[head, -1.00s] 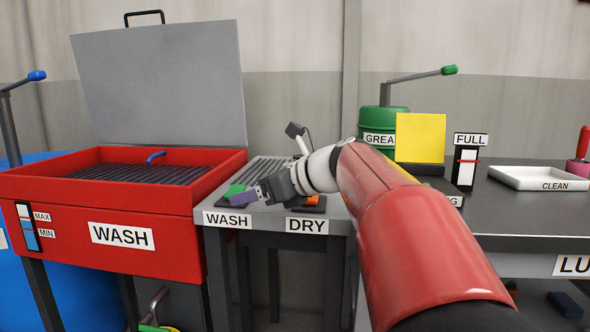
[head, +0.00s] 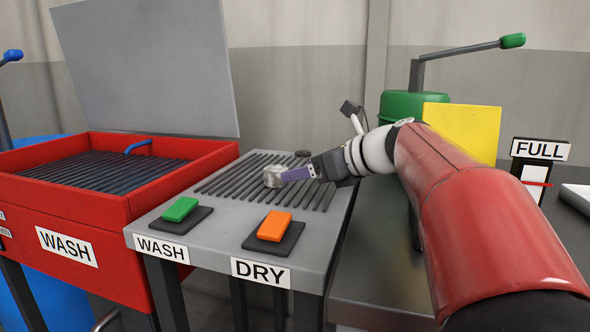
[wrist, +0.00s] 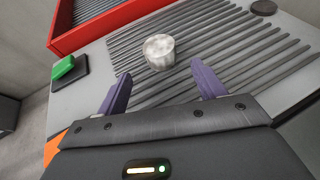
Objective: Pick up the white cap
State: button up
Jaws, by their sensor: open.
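The white cap (head: 273,176), a short whitish-grey cylinder with a mottled top, stands on the ribbed grey rack (head: 215,187). It also shows in the wrist view (wrist: 159,51), ahead of my fingers and between their lines. My gripper (head: 288,174) has purple fingers and reaches in from the right, close beside the cap in the head view. In the wrist view my gripper (wrist: 158,82) is open and empty, with the cap beyond the fingertips. The cap looks upright.
A green button (head: 180,209) and an orange button (head: 274,226) sit at the rack's front edge. The red wash basin (head: 110,210) with its raised lid stands at left. A dark round disc (wrist: 263,7) lies on the rack's far side.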

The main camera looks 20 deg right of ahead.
aim_at(279, 169)
jog(key=shift+w+f, duration=0.1)
jog(key=shift+w, duration=0.15)
jog(key=x, duration=0.7)
jog(key=shift+w+a+r, duration=0.15)
jog(key=shift+a+r, duration=0.05)
jog(key=shift+a, duration=0.05)
jog(key=c, duration=1)
jog(key=shift+c, duration=0.3)
jog(key=shift+r, duration=0.1)
